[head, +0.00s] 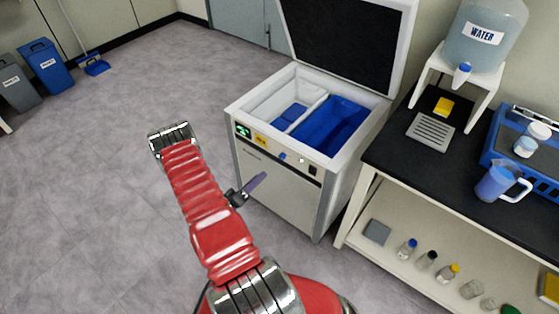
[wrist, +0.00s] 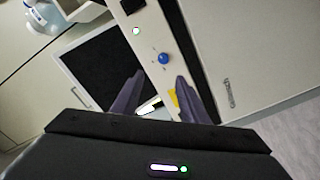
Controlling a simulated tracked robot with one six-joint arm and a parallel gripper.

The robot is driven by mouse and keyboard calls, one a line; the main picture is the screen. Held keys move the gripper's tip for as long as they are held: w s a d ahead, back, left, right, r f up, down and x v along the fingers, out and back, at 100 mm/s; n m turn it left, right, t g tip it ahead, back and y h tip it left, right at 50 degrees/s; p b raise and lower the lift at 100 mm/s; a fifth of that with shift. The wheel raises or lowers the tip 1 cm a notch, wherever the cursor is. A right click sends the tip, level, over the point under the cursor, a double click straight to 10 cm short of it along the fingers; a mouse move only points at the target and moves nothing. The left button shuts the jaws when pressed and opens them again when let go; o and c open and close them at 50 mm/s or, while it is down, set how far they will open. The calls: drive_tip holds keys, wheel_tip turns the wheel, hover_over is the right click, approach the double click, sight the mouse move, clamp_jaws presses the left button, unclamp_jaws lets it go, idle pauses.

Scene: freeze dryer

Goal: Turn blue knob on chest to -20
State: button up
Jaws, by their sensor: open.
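The blue knob (head: 282,156) is on the front control panel of the white chest (head: 262,172), whose lid stands open. The marks around the knob are too small to read.
The panel also has a green display (head: 243,131), a yellow label (head: 266,141) and a white round control (head: 301,162). Blue bins (head: 343,112) sit inside the chest. A black-topped bench (head: 400,160) stands close on the right.

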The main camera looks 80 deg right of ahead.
sight(281, 159)
drive_tip(key=shift+s+f, duration=0.2)
drive_tip(key=shift+f, duration=0.4)
drive_tip(key=x, duration=1.3)
drive_tip(key=shift+s+d, duration=0.1)
drive_tip(key=shift+d, duration=0.3)
drive_tip(key=shift+c, duration=0.4)
drive_tip(key=c, duration=0.9)
drive_tip(key=shift+s+d, duration=0.15)
drive_tip(key=shift+d, duration=0.15)
clamp_jaws()
drive_tip(key=shift+a, duration=0.3)
